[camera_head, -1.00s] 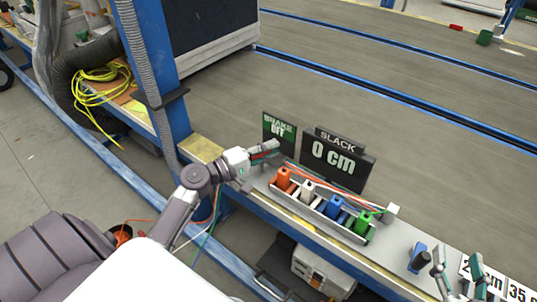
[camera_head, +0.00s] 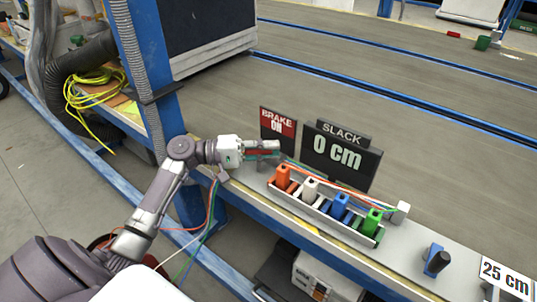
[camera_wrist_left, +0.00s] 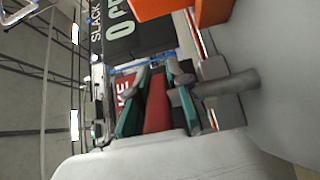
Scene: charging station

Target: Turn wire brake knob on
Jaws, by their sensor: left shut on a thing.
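The brake sign (camera_head: 278,127) is red and reads "BRAKE ON". My left gripper (camera_head: 272,155) is at the left end of the grey bench, just in front of this sign. Its teal fingers are shut on the red brake knob (camera_head: 263,153). In the left wrist view the fingers (camera_wrist_left: 157,103) lie on both sides of the red knob (camera_wrist_left: 157,106), and the red sign (camera_wrist_left: 124,90) shows beyond. The fingers hide part of the knob. Of my right gripper, at most a small tip shows at the bottom right edge.
The slack display (camera_head: 341,155) stands right of the sign and reads "0 cm". A rack of orange, white, blue and green blocks (camera_head: 340,203) is close on the right, with wires behind it.

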